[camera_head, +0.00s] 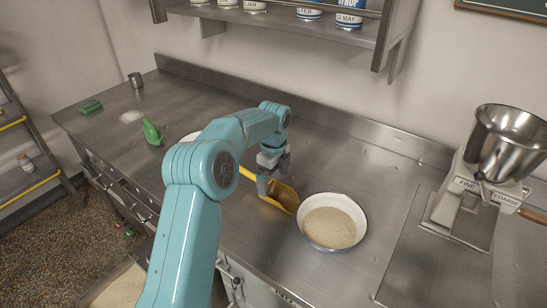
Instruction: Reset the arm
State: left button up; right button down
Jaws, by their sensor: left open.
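My left arm, teal, reaches over the steel counter (255,235) from the bottom left. My left gripper (268,180) points down, open, over a yellow scoop (284,197) near the middle of the counter. Whether the jaws touch the scoop's handle cannot be told. The scoop lies just left of a white bowl (357,238) filled with pale grain or flour. Another white dish behind my arm is mostly hidden. My right gripper does not show.
A grinder (466,180) with a steel hopper stands at the right. A green scoop (152,133), a metal cup (136,80) and a green block (91,106) are at the left. A shelf (290,24) with cans hangs above. The counter's front right is clear.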

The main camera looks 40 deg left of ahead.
pick_arm(q)
notch_tip(320, 180, up, 11)
jog(key=shift+p, duration=0.45)
